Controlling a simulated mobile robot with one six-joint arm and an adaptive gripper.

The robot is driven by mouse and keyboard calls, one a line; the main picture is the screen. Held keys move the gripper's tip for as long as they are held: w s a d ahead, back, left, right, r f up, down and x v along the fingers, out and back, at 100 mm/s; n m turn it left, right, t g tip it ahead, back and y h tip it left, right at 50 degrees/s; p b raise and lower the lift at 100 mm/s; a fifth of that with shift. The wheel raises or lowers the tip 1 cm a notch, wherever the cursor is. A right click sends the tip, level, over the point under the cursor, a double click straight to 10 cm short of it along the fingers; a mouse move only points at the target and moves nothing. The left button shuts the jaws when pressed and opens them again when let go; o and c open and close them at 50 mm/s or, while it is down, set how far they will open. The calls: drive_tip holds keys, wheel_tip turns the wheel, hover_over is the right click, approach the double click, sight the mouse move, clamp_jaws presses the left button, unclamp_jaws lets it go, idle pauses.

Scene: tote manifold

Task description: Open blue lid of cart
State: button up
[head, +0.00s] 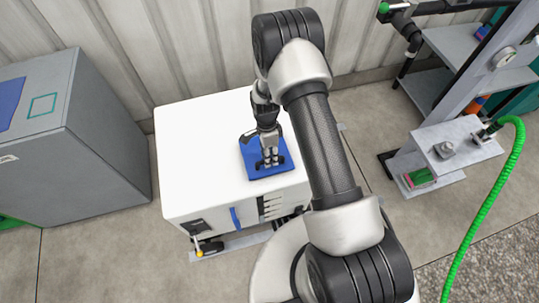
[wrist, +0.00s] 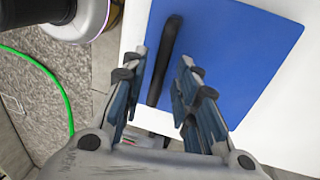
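The white cart (head: 200,155) stands on the floor in the middle of the head view. Its flat blue lid (head: 249,158) lies on the white top near the front right and looks closed. In the wrist view the blue lid (wrist: 240,60) carries a black bar handle (wrist: 164,62) along its left side. My gripper (head: 269,160) is over the lid, pointing down. In the wrist view my gripper (wrist: 158,72) is open, its fingers apart on either side of the handle in the picture. I cannot tell whether they touch it. The gripper hides part of the lid in the head view.
A grey cabinet (head: 100,150) stands left of the cart. A corrugated wall (head: 180,45) is close behind. At the right are a shelf stand (head: 445,145) and a green hose (head: 490,200). The cart top left of the lid is clear.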

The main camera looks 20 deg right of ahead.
clamp_jaws()
drive_tip(key=shift+r, duration=0.1)
idle(0.5)
